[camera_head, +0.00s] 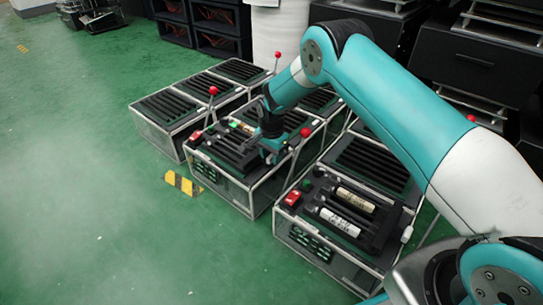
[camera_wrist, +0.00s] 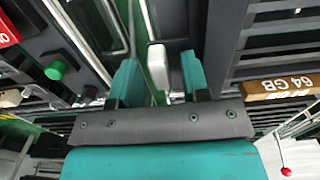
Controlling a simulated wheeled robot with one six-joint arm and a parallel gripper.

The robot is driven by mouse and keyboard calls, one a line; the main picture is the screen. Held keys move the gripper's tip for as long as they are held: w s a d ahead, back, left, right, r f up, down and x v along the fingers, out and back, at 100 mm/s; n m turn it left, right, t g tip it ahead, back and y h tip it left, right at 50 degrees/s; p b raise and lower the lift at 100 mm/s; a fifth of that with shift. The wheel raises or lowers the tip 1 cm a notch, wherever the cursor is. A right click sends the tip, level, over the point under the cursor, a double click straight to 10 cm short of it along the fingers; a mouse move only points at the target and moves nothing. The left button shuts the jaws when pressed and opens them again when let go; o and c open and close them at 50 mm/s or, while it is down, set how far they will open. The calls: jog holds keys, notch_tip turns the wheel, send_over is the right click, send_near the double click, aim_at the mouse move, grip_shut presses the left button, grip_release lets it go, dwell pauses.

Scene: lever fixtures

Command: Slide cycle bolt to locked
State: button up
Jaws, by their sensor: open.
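My gripper (camera_head: 270,150) is low over the middle black-topped fixture (camera_head: 222,158) in the head view. In the wrist view my gripper (camera_wrist: 158,78) is open, with its two teal fingers apart. A pale grey, rounded handle (camera_wrist: 158,66) stands between the fingers and looks like the bolt's knob. Clear gaps show beside it, so the fingers do not appear closed on it. The bolt's track and any locked mark cannot be made out. In the head view my gripper hides the handle.
Red-balled levers (camera_head: 305,132) rise near the gripper. Another fixture (camera_head: 345,215) stands in front. Green floor (camera_head: 90,180) is open at left.

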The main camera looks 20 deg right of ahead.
aim_at(258, 149)
grip_shut()
jog(key=w+a+b, duration=0.1)
jog(key=w+a, duration=0.1)
jog(key=w, duration=0.1)
jog(key=shift+w+a+f+b, duration=0.2)
jog(key=shift+w+b, duration=0.05)
jog(key=shift+b, duration=0.15)
jog(key=shift+w+a+r, duration=0.25)
jog(key=shift+w+a, duration=0.05)
jog(key=shift+w, duration=0.2)
grip_release()
jog(key=shift+a, duration=0.1)
jog(key=shift+r, duration=0.1)
notch_tip(258, 149, up, 17)
jog(key=p, duration=0.8)
jog(key=shift+r, duration=0.1)
